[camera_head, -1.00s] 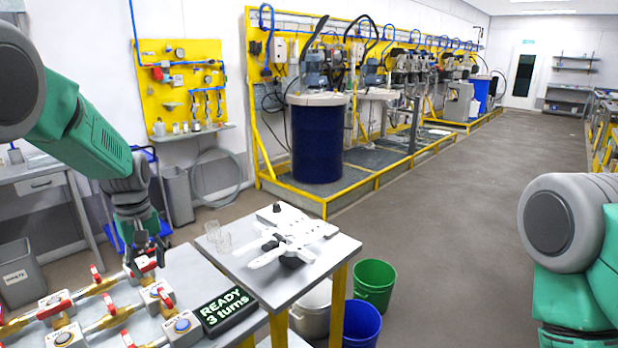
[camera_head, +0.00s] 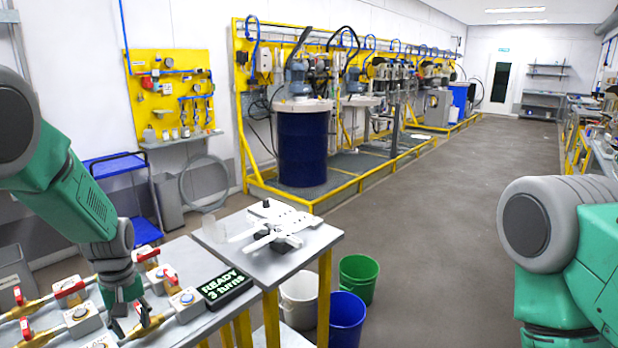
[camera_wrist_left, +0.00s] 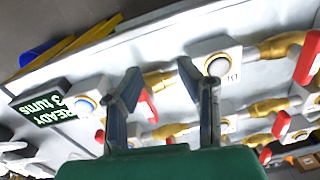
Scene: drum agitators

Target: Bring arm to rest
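My left arm comes in from the left in the head view, and its gripper (camera_head: 132,322) hangs low over the valve bench, among brass valves with red handles. In the left wrist view the gripper (camera_wrist_left: 158,82) has its two fingers well apart, with bench surface, a brass fitting and a red handle (camera_wrist_left: 148,105) seen between and beyond them. It holds nothing. My right arm (camera_head: 560,250) shows at the right edge of the head view over the floor; its gripper is out of frame. A black sign (camera_head: 222,287) reading "READY 3 turns" sits on the bench.
A small table (camera_head: 300,250) with white tool-like parts adjoins the bench. Green (camera_head: 359,278), blue (camera_head: 347,318) and white (camera_head: 299,298) buckets stand beside it. A blue drum (camera_head: 302,148) stands on a yellow-railed platform behind. The floor aisle at centre right is clear.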

